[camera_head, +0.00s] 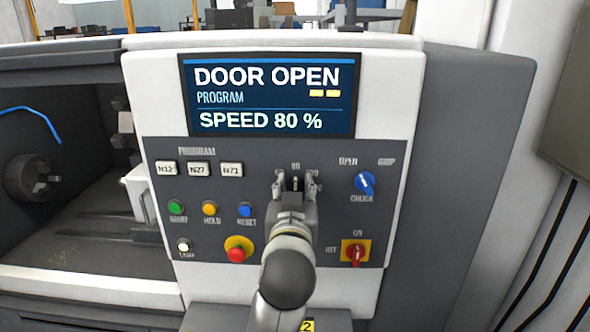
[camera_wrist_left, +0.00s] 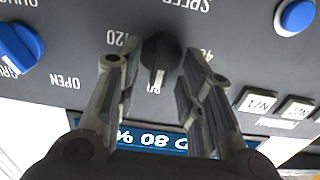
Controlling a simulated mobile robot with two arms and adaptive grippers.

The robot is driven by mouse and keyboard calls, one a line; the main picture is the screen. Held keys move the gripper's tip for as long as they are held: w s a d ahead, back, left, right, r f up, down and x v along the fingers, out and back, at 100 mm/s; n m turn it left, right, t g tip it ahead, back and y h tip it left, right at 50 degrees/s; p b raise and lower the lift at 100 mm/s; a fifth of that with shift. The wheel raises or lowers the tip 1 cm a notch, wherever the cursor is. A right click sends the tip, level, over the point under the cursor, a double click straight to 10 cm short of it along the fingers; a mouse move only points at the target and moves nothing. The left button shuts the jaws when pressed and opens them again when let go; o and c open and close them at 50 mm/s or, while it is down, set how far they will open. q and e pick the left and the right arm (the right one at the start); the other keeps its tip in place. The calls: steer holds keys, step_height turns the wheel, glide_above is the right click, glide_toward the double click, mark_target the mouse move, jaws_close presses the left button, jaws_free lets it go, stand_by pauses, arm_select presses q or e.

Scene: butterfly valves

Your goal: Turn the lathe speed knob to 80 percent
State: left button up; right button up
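The black speed knob (camera_wrist_left: 160,52) is in the upper middle of the left wrist view, which shows the panel upside down. Its pointer lies at the 80 mark, between 120 and 40. My left gripper (camera_head: 297,183) is at the panel in the head view and hides most of the knob there. In the left wrist view its two fingers stand apart on either side of the knob, with a gap visible at the left; contact on the right is unclear. The display (camera_head: 270,95) reads "DOOR OPEN" and "SPEED 80 %". My right gripper is not in view.
A blue chuck knob (camera_head: 365,183) and a red switch on a yellow plate (camera_head: 355,252) are right of my gripper. A red stop button (camera_head: 238,249) and several coloured buttons are left of it. The lathe's chuck (camera_head: 30,178) shows in the open bay at far left.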

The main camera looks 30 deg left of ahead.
mark_target(296, 139)
arm_select(q)
step_height(296, 139, up, 9)
steer(key=shift+r, duration=0.1)
stand_by(0.4)
steer(key=shift+d+f, duration=0.1)
steer(key=shift+f, duration=0.1)
stand_by(0.4)
